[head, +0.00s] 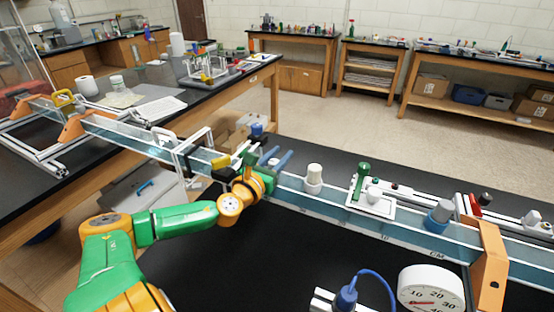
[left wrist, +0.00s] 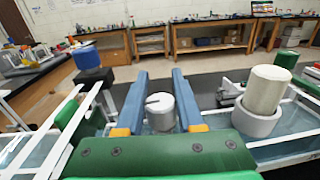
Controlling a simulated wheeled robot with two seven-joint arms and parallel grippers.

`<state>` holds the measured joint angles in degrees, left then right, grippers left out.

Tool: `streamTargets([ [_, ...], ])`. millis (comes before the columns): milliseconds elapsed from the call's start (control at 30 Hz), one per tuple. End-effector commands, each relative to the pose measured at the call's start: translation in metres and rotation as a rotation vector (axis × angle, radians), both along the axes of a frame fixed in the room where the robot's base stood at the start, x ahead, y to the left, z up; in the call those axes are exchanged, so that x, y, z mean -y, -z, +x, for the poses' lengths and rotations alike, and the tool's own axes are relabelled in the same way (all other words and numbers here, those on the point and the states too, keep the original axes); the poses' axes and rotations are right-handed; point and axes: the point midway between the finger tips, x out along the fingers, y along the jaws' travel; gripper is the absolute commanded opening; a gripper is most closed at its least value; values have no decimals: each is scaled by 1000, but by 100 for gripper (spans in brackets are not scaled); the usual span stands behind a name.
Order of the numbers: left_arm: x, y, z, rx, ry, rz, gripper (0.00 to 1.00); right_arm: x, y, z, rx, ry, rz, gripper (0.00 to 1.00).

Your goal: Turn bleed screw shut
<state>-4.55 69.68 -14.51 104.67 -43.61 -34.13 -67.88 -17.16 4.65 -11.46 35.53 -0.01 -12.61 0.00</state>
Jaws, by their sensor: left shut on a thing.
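The bleed screw is a pale grey-white round knob (left wrist: 160,115) with a dark slot in its top, seen in the left wrist view between my blue fingers. My left gripper (left wrist: 160,82) is shut on the knob, with one finger on each side. In the head view my left gripper (head: 279,160) is low over the long blue-sided channel (head: 300,198). The knob cannot be made out there. My right gripper is not in view.
A white cylinder in a collar (head: 314,178) stands on the channel just right of my left gripper. A blue-capped part (head: 257,130) is behind it. Further right are a green post (head: 361,178), a blue-grey knob (head: 439,215) and an orange bracket (head: 490,265). A round dial (head: 430,288) stands in front.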

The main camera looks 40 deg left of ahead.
Motion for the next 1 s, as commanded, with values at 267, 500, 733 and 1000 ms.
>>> streamTargets([
  [267,3,2,1,0,115,3,0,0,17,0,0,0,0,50],
  [500,4,0,1,3,154,1,0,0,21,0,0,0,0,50],
  [733,4,-1,1,3,159,1,0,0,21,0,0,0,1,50],
  [1000,4,-1,1,4,158,1,61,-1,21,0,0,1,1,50],
])
